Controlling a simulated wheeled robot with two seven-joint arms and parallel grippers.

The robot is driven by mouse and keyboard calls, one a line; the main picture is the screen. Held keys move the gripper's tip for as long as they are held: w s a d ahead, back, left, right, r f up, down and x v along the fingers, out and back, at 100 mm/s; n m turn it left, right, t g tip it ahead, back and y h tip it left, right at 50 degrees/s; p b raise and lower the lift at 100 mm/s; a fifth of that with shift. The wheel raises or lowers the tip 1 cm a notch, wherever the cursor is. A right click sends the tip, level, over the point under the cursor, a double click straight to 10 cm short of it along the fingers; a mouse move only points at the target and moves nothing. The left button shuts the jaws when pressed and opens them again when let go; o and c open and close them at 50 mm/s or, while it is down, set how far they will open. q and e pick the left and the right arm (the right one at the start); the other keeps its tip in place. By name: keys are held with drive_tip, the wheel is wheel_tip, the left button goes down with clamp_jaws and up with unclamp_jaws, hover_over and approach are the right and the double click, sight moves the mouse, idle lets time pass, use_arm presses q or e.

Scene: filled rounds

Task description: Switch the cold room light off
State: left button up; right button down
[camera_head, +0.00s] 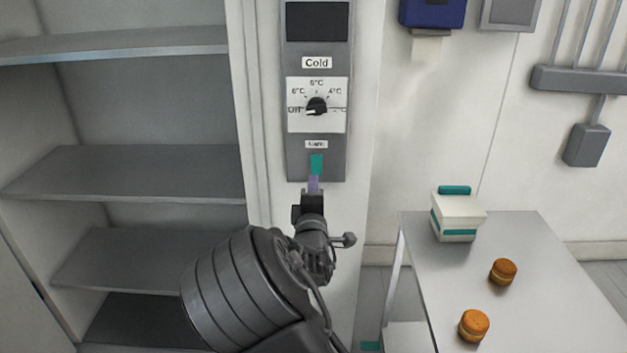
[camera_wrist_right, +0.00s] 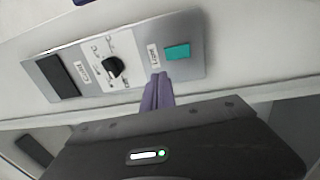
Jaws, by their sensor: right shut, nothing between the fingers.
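The light switch (camera_head: 316,163) is a small teal rocker below the label "Light" on the grey control panel (camera_head: 296,159). It also shows in the right wrist view (camera_wrist_right: 177,52), just beyond the fingertips and to their right. My right gripper (camera_head: 313,184) is shut and empty, its purple fingers just below the switch in the head view. In the right wrist view the fingers (camera_wrist_right: 159,80) point at the panel near the switch. I cannot tell whether they touch it. My left gripper is not in view.
A black dial (camera_head: 317,105) with temperature marks sits above the switch, under a dark display (camera_head: 317,21). Empty grey shelves (camera_head: 130,172) stand on the left. A metal table (camera_head: 520,285) on the right holds a white and teal box (camera_head: 458,217) and two filled rounds (camera_head: 503,271).

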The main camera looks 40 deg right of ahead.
drive_tip(key=shift+s+a+r, duration=0.15)
drive_tip(key=shift+s+a, duration=0.5)
drive_tip(key=shift+s, duration=0.3)
drive_tip(key=s+a+f+m+g+y, duration=0.1)
drive_tip(key=s+a+f+g+y, duration=0.1)
drive_tip(key=f, duration=0.9)
drive_tip(key=s+a+f+m+g+y, duration=0.1)
drive_tip(key=a+f+m+g+y, duration=0.15)
drive_tip(key=f, duration=0.85)
drive_tip(key=s+a+f+m+g+y, duration=0.1)
drive_tip(key=s+a+f+g+y, duration=0.1)
drive_tip(key=s+a+f, duration=0.45)
drive_tip(key=s+a+f+m+g+y, duration=0.2)
drive_tip(key=s+f+g, duration=0.1)
drive_tip(key=f, duration=0.7)
drive_tip(key=s+a+f+m+g+y, duration=0.2)
drive_tip(key=s+a+f+m+y, duration=0.1)
drive_tip(key=s+a, duration=0.6)
drive_tip(key=s+a+f+m+g+y, duration=0.3)
drive_tip(key=s+a, duration=0.5)
drive_tip(key=a, duration=0.6)
drive_tip(key=shift+s+a+y, duration=0.35)
drive_tip(key=shift+y, duration=0.3)
